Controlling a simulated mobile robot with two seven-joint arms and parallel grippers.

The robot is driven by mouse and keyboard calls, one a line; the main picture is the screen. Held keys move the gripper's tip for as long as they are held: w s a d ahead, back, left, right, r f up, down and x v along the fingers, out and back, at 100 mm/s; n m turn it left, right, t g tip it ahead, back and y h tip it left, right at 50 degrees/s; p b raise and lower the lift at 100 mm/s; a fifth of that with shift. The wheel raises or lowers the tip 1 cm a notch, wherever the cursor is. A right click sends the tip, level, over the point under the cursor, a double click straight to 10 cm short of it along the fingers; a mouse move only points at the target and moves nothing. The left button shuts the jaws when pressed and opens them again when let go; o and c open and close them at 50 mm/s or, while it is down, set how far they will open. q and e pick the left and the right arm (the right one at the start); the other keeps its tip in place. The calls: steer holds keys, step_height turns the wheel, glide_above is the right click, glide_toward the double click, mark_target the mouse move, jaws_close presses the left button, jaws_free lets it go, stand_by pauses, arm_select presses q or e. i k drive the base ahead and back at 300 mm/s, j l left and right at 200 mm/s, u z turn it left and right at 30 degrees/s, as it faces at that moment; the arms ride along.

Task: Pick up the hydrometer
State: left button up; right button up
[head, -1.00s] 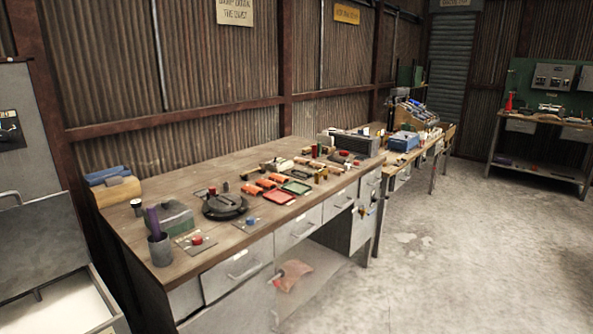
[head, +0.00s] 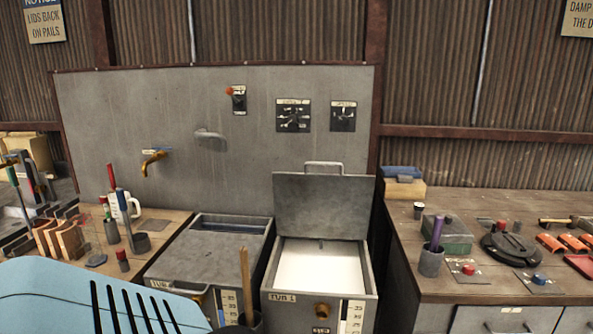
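I cannot pick out a hydrometer for certain in the head view. Slim upright items stand on the left bench (head: 150,238). They include a blue-handled tool (head: 121,205) in a dark cup (head: 141,242) and a red-topped piece (head: 110,205) near a white jug (head: 128,206). On the right bench (head: 455,283) a purple rod (head: 437,233) stands in a grey pot (head: 430,262). Neither of my grippers is in view.
Tub 1 (head: 283,297) stands open with its lid (head: 322,205) raised and white contents inside. A closed grey tub (head: 205,262) is left of it. Sticks (head: 247,285) stand in front. A light blue slotted shape (head: 60,295), unidentified, covers the lower left.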

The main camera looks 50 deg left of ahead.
mark_target(103, 199)
steer(key=u, duration=2.85)
